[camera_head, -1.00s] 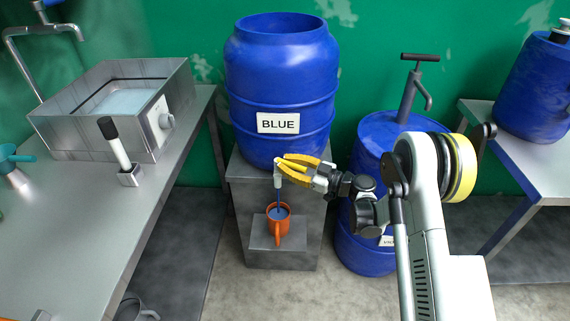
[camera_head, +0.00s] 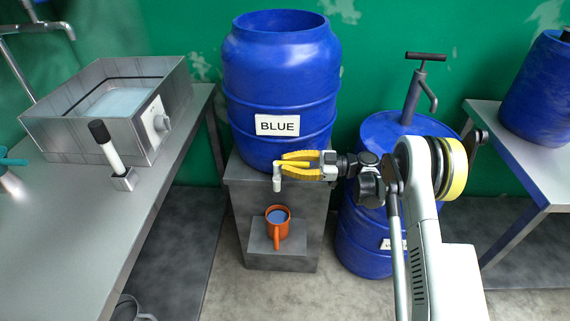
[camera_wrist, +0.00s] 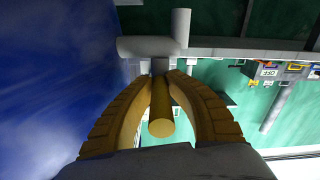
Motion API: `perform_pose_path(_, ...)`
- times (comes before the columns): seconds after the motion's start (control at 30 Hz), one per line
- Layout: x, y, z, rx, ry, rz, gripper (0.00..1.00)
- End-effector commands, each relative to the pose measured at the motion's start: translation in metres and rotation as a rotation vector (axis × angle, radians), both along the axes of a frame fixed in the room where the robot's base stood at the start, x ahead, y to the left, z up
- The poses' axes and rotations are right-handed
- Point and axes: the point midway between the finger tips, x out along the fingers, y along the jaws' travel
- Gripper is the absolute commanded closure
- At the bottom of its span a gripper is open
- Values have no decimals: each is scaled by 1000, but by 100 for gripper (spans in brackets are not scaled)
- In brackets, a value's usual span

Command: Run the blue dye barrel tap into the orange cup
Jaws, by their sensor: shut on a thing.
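The blue barrel (camera_head: 280,85) with a "BLUE" label stands on a grey stand. Its pale tap (camera_head: 277,181) sticks out low at the front. My gripper (camera_head: 284,162) is at the tap, its yellow fingers shut on the tap handle. In the wrist view, my gripper (camera_wrist: 160,82) has the rod-like tap handle (camera_wrist: 161,112) between its fingers, and the grey tap body (camera_wrist: 148,46) lies beyond the tips. The orange cup (camera_head: 277,234) stands upright on the stand's lower step, below the tap, with blue liquid inside. No stream shows between tap and cup.
The stand's lower step (camera_head: 262,243) is bare around the cup. A second blue barrel with a hand pump (camera_head: 411,95) stands close right, behind my arm. A metal bench (camera_head: 70,220) with a water basin (camera_head: 45,128) is left; another table (camera_head: 520,150) is right.

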Motion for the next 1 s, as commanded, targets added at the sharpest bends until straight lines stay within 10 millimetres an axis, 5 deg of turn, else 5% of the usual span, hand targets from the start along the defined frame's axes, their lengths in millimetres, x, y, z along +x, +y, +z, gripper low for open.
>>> perform_pose_path(0.03, 0, 1, 0, -1, 0, -1, 82)
perform_pose_path(0.1, 0, 1, 0, -1, 0, -1, 60)
perform_pose_path(0.47, 0, -3, 0, -1, 0, -2, 59)
perform_pose_path(1.0, 5, -104, 0, -1, 0, -1, 59)
